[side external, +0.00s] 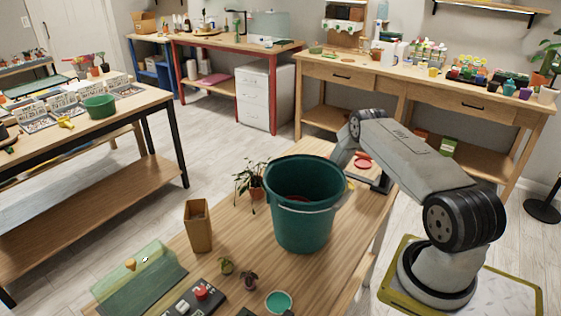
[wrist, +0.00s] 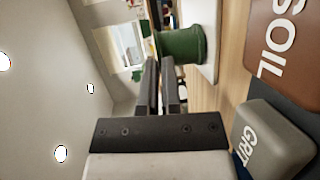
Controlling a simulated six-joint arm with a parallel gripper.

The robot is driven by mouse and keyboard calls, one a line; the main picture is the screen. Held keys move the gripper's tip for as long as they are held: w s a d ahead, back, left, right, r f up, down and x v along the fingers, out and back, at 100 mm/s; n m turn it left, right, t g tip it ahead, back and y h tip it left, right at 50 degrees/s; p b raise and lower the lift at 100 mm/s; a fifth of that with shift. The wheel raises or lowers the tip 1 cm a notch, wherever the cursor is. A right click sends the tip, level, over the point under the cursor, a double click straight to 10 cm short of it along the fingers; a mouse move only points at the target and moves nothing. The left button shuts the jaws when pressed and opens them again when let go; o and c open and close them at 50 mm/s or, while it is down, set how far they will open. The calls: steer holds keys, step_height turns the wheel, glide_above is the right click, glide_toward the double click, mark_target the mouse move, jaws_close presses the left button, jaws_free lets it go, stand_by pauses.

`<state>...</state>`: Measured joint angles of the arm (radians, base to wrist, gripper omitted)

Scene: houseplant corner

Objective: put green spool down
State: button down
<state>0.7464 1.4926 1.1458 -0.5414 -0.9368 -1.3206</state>
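The green spool (wrist: 182,45) shows in the wrist view just beyond my fingertips. That view is turned on its side, and the spool looks upright, with its upper rim in line with the narrow gap between the fingers. My gripper (wrist: 160,62) has its two dark fingers close together and appears shut on this rim; the exact contact is small and hard to see. The spool's lower end appears close to a pale surface; I cannot tell whether it touches. In the side view my gripper and the spool are hidden behind the large teal bucket and my arm.
The teal bucket (side external: 305,205) stands on the wooden bench (side external: 345,235), beside a potted plant (side external: 250,185) and a tall brown box (side external: 198,226). A brown SOIL container (wrist: 285,40) and a grey GRIT container (wrist: 270,140) are close to my gripper. A red disc (side external: 363,164) lies behind the bucket.

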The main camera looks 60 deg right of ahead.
steer(key=c, duration=0.8)
jaws_free()
steer(key=shift+r, duration=0.6)
steer(key=shift+v, duration=6)
